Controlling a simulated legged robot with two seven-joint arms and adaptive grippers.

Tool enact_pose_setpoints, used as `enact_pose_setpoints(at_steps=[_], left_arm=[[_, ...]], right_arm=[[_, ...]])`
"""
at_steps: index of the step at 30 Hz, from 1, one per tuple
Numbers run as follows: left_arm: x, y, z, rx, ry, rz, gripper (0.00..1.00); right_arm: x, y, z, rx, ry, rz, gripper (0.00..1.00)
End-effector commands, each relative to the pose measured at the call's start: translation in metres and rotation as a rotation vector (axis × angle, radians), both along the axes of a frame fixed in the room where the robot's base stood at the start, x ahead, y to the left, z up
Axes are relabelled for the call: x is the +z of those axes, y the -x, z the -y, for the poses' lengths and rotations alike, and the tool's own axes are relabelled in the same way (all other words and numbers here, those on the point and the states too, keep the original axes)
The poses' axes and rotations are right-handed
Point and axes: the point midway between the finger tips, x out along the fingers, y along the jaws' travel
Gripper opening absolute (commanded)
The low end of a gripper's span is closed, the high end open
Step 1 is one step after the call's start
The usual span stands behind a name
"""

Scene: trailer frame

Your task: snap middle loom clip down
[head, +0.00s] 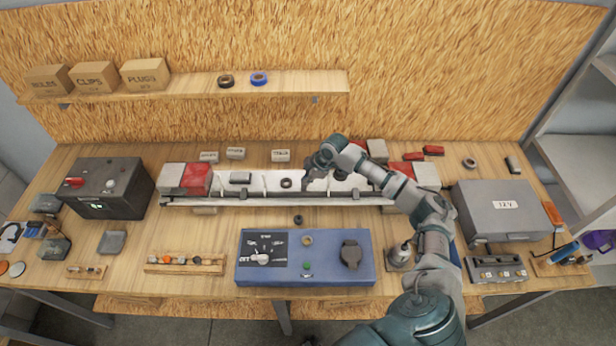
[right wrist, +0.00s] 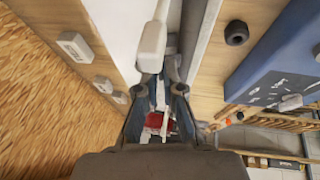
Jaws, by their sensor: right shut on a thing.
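The long trailer frame (head: 245,194) lies across the bench, with a white face and a dark loom (head: 285,195) along its front edge. My right gripper (head: 311,180) reaches down onto the frame right of its middle. In the right wrist view the right gripper (right wrist: 161,72) is shut at a pale, rounded, clip-like piece (right wrist: 152,44), which rises at the fingertips beside the dark loom (right wrist: 195,35). The fingers hide where the piece meets the frame, and I cannot tell whether it is snapped. My left gripper is not in view.
Red and grey blocks (head: 196,178) stand at the frame's left end. A blue switch panel (head: 290,272) stands in front of the frame. A grey 12V case (head: 505,210) is on the right, a dark battery-like box (head: 110,188) on the left. Small labelled blocks (head: 280,155) lie behind the frame.

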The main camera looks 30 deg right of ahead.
Motion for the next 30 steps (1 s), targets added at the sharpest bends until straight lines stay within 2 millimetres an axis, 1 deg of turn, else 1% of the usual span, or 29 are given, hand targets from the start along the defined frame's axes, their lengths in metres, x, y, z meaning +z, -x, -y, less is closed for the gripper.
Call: enact_pose_setpoints(at_steps=[1, 8, 15, 18, 23, 26, 30], left_arm=[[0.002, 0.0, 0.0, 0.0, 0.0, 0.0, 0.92], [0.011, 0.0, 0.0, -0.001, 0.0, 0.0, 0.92], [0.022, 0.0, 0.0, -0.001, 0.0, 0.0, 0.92], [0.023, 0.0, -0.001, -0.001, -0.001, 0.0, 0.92], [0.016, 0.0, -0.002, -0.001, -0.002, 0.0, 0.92], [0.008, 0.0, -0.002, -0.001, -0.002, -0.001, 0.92], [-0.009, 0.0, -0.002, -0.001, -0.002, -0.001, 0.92]], right_arm=[[-0.001, 0.003, -0.005, 0.006, 0.0, 0.002, 0.0], [-0.001, 0.009, -0.01, 0.008, 0.043, 0.075, 0.0], [-0.005, 0.02, -0.018, 0.011, 0.134, 0.226, 0.0], [-0.008, 0.025, -0.022, 0.011, 0.184, 0.308, 0.0], [-0.014, 0.033, -0.027, 0.01, 0.261, 0.44, 0.0], [-0.02, 0.038, -0.031, 0.01, 0.31, 0.521, 0.0], [-0.027, 0.043, -0.034, 0.009, 0.374, 0.63, 0.0]])
